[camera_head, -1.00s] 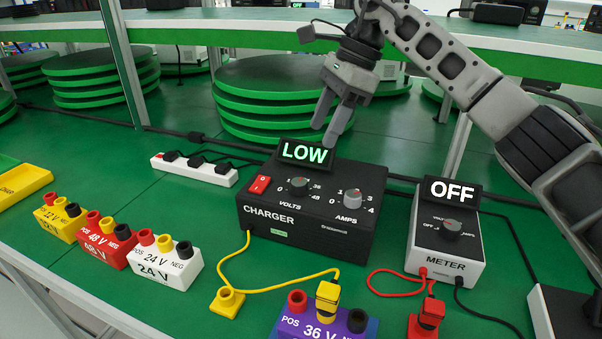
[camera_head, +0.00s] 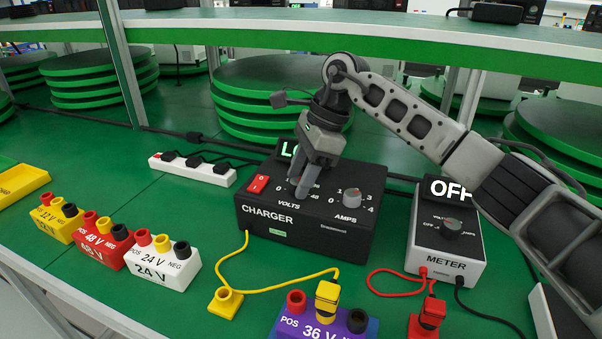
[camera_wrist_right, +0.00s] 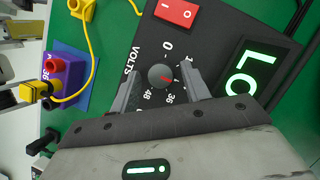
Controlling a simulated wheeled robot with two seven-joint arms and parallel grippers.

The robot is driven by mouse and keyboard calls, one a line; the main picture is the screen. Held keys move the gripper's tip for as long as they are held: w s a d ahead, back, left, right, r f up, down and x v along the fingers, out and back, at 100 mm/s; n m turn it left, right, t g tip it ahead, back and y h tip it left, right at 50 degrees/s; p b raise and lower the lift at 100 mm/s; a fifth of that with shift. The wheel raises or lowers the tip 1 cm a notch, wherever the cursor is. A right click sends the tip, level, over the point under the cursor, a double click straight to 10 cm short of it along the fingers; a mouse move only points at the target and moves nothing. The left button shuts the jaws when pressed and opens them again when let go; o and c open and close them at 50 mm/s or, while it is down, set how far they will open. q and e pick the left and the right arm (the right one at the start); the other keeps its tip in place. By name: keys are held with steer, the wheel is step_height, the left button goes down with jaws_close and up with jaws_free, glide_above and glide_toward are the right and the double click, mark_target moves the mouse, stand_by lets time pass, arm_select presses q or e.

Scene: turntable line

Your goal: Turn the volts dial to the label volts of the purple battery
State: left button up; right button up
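The black charger (camera_head: 300,225) has a VOLTS dial that is mostly hidden behind my right gripper (camera_head: 314,188) in the head view. In the right wrist view the round grey volts dial (camera_wrist_right: 161,77) lies between the two open fingers, with a gap on each side. Its red mark points toward the lower right; I cannot tell exactly which label it meets. The labels 0, 36 and 48 show around it. The purple battery (camera_head: 350,324) reads 36 V and also shows in the right wrist view (camera_wrist_right: 60,73). My left gripper is not in view.
The charger's display (camera_wrist_right: 249,75) is partly covered. Its red switch (camera_head: 259,184) and the AMPS dial (camera_head: 351,195) sit beside the volts dial. The meter (camera_head: 446,250) reads OFF to the right. Yellow, red and white batteries stand left. A power strip (camera_head: 193,168) lies behind.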

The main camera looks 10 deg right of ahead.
steer(key=c, duration=0.7)
steer(key=shift+o, duration=0.2)
steer(key=shift+m, duration=0.3)
steer(key=m+t, duration=0.1)
steer(key=m, duration=0.3)
steer(key=shift+s+t, duration=0.1)
steer(key=shift+t, duration=0.3)
steer(key=m+t+h+b, duration=0.1)
steer(key=m, duration=0.4)
steer(key=shift+s, duration=0.1)
steer(key=shift+a+t+h, duration=0.1)
steer(key=shift+t+h, duration=0.2)
steer(key=o, duration=1)
steer(key=shift+c, duration=0.2)
